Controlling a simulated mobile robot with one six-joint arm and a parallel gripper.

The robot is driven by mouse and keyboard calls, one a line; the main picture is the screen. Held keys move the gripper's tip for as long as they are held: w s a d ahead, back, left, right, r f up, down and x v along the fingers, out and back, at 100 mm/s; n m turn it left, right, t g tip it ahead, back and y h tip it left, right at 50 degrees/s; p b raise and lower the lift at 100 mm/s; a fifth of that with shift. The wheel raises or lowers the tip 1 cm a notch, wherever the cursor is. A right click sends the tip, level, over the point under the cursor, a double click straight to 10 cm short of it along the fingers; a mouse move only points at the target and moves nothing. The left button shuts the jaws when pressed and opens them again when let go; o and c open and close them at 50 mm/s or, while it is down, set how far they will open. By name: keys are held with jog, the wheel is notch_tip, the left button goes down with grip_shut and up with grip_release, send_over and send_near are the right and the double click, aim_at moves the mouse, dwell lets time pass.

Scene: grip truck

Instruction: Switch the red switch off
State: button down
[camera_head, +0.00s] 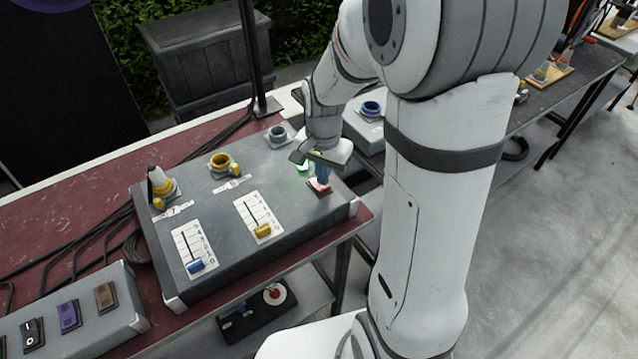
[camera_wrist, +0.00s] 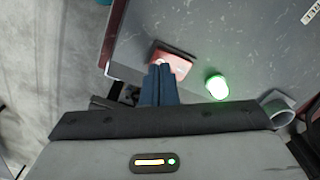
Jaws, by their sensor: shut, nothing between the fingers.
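The red switch (camera_head: 319,186) is a small red rocker near the right end of the grey control box (camera_head: 215,200). In the wrist view the red switch (camera_wrist: 174,60) lies just past my fingertips, which cover part of it. My gripper (camera_head: 322,179) points down at the switch with its blue fingers together and nothing between them. In the wrist view my gripper (camera_wrist: 160,68) appears at the near edge of the switch; I cannot tell whether it touches. A lit green lamp (camera_wrist: 217,87) is beside the switch; it is partly hidden behind my gripper in the head view.
A smaller panel (camera_head: 70,315) with several rocker switches stands at lower left. Cables lie behind the box.

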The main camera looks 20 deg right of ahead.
aim_at(323, 188)
jog(key=shift+f+b, duration=0.7)
jog(key=shift+f, duration=0.25)
jog(key=shift+r, duration=0.1)
jog(key=shift+r+p, duration=2.6)
jog(key=shift+r, duration=0.9)
jog(key=s+r+n+t, duration=0.3)
jog(key=s+r+n, duration=0.5)
jog(key=s+r, duration=0.3)
jog(key=s, duration=0.3)
jog(key=shift+s, duration=0.25)
